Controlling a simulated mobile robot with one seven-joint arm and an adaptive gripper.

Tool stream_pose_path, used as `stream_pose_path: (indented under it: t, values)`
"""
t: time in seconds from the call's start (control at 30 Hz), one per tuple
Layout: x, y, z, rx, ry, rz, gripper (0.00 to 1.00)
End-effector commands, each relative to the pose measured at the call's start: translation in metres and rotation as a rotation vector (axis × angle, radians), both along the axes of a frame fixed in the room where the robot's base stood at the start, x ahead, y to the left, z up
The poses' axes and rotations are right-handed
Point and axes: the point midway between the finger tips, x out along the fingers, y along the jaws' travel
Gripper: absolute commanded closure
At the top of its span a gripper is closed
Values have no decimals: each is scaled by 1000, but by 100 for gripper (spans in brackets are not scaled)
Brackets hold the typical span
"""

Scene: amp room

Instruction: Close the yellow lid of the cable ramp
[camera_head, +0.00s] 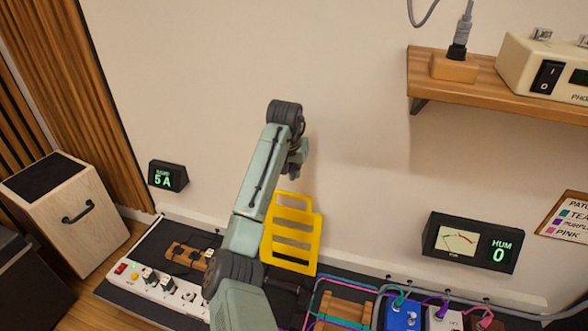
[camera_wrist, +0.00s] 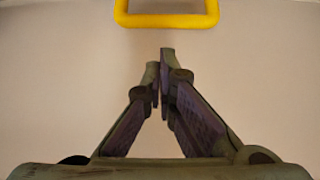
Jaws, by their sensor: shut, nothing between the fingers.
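The yellow lid (camera_head: 292,236) of the cable ramp stands raised, upright against the wall side, with several slots through it. Part of its left side is hidden by my arm. The ramp's base is largely hidden behind my arm. My gripper (camera_head: 294,172) is above the lid's top edge, close to the wall. In the wrist view, my gripper (camera_wrist: 163,60) is shut with its fingertips together and nothing between them. The lid's yellow top bar (camera_wrist: 166,20) shows just beyond the fingertips at the top of that view, apart from them.
A power strip (camera_head: 165,290) lies left of the ramp. Blue and white pedals (camera_head: 402,316) with coloured cables stand right. A hum meter (camera_head: 470,243) and a small display (camera_head: 168,176) are near the wall. A wooden shelf (camera_head: 425,65) juts out at upper right.

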Motion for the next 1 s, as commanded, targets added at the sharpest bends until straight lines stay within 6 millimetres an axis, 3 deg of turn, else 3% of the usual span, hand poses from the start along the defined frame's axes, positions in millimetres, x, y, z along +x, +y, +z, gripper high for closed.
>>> stream_pose_path:
  t: [0.2, 0.4, 1.0]
  values:
    - [13, -4, -40, 1, 2, 1, 100]
    - [22, -6, -63, 0, -1, 1, 100]
    - [25, -6, -70, -2, -9, 1, 100]
